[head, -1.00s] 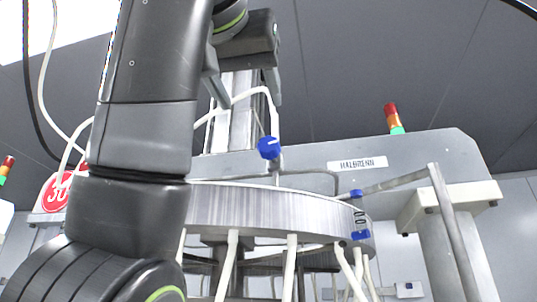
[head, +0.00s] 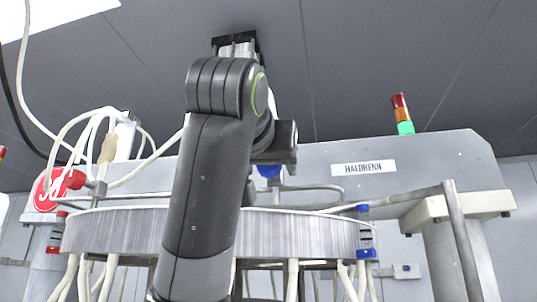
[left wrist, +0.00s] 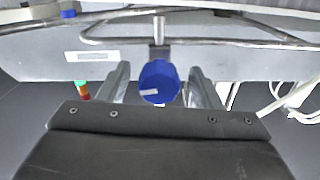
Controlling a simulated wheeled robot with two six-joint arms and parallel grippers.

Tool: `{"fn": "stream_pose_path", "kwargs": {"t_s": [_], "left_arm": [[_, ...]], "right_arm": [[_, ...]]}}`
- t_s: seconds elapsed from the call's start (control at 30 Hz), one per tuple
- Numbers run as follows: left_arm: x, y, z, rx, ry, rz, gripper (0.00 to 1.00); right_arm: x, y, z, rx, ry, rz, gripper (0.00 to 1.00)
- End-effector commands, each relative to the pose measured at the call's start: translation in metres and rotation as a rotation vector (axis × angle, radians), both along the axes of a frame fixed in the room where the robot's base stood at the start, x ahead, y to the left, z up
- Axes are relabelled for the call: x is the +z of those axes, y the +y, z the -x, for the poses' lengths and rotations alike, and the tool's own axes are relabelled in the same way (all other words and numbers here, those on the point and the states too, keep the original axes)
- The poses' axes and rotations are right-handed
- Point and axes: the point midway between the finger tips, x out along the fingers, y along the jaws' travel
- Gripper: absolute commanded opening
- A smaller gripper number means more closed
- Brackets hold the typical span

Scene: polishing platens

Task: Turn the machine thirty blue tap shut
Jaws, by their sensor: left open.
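The blue tap (head: 268,171) shows just below my left gripper (head: 277,158) in the head view, mostly covered by it. In the left wrist view the tap's faceted blue knob (left wrist: 159,82) is on a metal stem, between the two fingers of my left gripper (left wrist: 160,70). The gripper is open, with a gap visible on each side of the knob. A white mark shows on the knob. The red round sign (head: 45,197) on the machine is partly covered by a red tap and hoses; its number is only partly readable. My right gripper is not in view.
A wide metal ring (head: 110,232) with white hoses hanging below spans the machine. A red tap (head: 74,179) is at the left, and small blue fittings (head: 366,254) are at the right.

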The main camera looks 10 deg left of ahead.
Motion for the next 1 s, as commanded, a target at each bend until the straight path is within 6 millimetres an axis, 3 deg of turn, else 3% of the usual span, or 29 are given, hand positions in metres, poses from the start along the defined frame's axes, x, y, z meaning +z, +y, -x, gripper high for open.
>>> {"fn": "stream_pose_path", "kwargs": {"t_s": [0.37, 0.73, 1.0], "left_arm": [[-0.0005, -0.0002, -0.0074, -0.001, 0.000, 0.000, 0.59], [-0.0002, -0.0003, -0.0070, -0.001, -0.001, 0.000, 0.14], [-0.0008, -0.0002, -0.0067, 0.000, -0.001, 0.029, 0.14]], "right_arm": [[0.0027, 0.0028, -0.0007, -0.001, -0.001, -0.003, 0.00], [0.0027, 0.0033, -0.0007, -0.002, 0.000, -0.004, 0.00], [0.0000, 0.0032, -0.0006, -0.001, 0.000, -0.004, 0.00]]}}
